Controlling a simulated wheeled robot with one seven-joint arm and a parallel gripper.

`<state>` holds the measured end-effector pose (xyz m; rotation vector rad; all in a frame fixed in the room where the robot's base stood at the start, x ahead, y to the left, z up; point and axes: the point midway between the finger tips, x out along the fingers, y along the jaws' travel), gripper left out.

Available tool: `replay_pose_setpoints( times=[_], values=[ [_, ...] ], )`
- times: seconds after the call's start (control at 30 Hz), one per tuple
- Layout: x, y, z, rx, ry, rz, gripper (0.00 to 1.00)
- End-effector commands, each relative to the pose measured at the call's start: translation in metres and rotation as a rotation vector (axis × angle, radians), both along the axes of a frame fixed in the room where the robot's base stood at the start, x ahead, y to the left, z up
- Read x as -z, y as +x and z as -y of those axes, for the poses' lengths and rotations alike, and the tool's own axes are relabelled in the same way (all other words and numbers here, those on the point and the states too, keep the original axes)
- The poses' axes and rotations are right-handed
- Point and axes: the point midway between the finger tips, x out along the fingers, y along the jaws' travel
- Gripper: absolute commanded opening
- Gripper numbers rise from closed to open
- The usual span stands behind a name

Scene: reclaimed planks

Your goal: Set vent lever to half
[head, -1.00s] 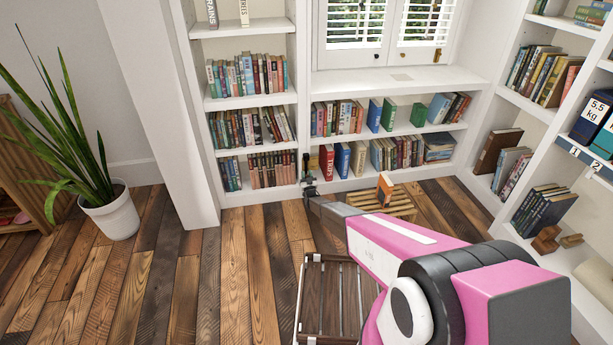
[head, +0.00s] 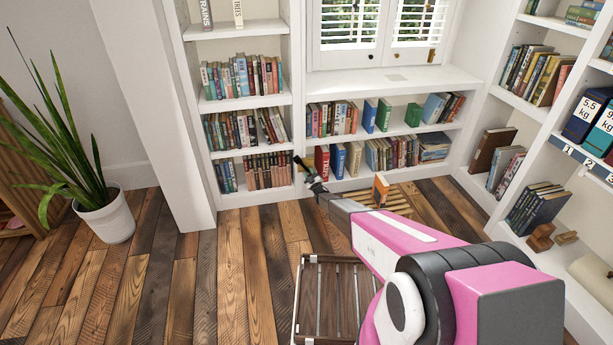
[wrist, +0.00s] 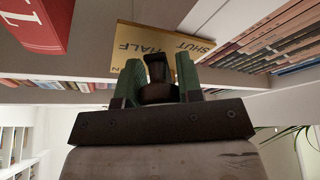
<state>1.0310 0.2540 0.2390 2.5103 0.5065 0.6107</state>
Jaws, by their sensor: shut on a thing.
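The vent lever (wrist: 156,68) is dark and sits between the green fingers of my gripper (wrist: 160,80) in the wrist view. My gripper is shut on it. Behind it is a yellow label plate (wrist: 130,36) with the words HALF and SHUT upside down; another marking at its lower left is mostly hidden. The lever's tip lies close to the word HALF, at its right side in the picture, with SHUT further right. In the head view my gripper (head: 311,178) is small at the bottom of the white bookcase; lever and plate are hard to make out there.
A red book (wrist: 36,22) is close by in the wrist view, and shelved books (wrist: 275,40) line the right. In the head view a slatted wooden crate (head: 309,300) and a small slatted stand (head: 398,203) are on the plank floor near my arm. A potted plant (head: 108,217) stands left.

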Motion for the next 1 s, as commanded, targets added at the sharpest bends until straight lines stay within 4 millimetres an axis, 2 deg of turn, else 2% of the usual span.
replay_pose_setpoints(
  times=[0.4,0.93,0.97,1.0],
  values=[
    [-0.0086,0.0023,0.0093,-0.001,-0.178,0.051,0.00],
    [-0.0095,0.0027,0.0099,-0.001,-0.200,0.056,0.00],
    [-0.0095,0.0027,0.0099,-0.002,-0.199,0.057,0.43],
    [-0.0095,0.0027,0.0099,-0.001,-0.200,0.056,0.56]
  ],
)
